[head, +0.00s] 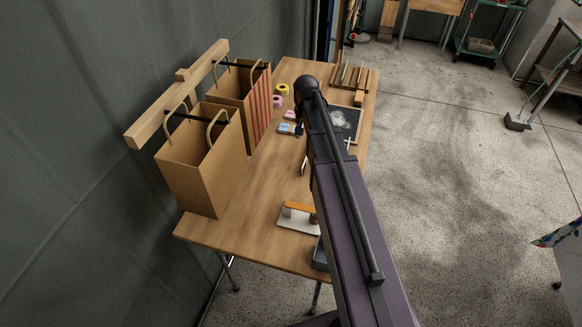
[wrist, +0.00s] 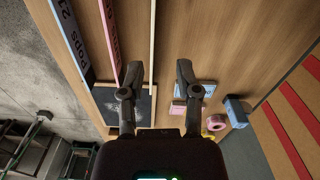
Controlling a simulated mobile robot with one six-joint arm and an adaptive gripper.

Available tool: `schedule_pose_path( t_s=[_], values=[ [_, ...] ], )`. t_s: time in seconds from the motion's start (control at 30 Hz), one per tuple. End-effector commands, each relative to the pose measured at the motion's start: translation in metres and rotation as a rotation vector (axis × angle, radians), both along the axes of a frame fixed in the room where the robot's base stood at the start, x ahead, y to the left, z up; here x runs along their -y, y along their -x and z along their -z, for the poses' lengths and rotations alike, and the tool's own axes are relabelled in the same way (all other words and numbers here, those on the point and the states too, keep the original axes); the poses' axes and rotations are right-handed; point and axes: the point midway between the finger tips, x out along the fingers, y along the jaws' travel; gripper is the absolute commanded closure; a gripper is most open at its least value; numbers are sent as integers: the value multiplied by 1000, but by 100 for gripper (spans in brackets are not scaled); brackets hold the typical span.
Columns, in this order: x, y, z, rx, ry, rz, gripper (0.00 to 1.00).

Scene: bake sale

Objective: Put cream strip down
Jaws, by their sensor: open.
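In the wrist view a thin cream strip (wrist: 153,40) runs up the picture over the wooden table. It passes between my gripper's (wrist: 159,70) two fingertips, closer to the left one. My gripper is open, with clear space between the fingers and the strip. I cannot tell the strip's exact height against the tabletop. A pink strip (wrist: 110,35) and a blue strip (wrist: 73,35), both lettered, lie to its left.
A dark chalkboard (head: 346,122) lies on the table (head: 255,225), partly behind my arm. Small blue and pink blocks (head: 289,128) and tape rolls (head: 281,90) sit near the paper bags (head: 205,165). A slatted wooden rack (head: 352,78) stands at the far end. The near left tabletop is clear.

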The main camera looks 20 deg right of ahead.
Motion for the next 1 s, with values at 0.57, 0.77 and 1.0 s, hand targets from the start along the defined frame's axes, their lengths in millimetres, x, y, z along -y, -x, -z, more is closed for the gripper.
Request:
schedule_pose_path(
  t_s=[0.57, 0.77, 1.0],
  values=[
    [-110, 166, 0, 0, 1, -458, 57],
    [-113, 168, 0, -1, 0, -476, 57],
    [-112, 168, 0, -1, 0, -474, 57]
  ],
)
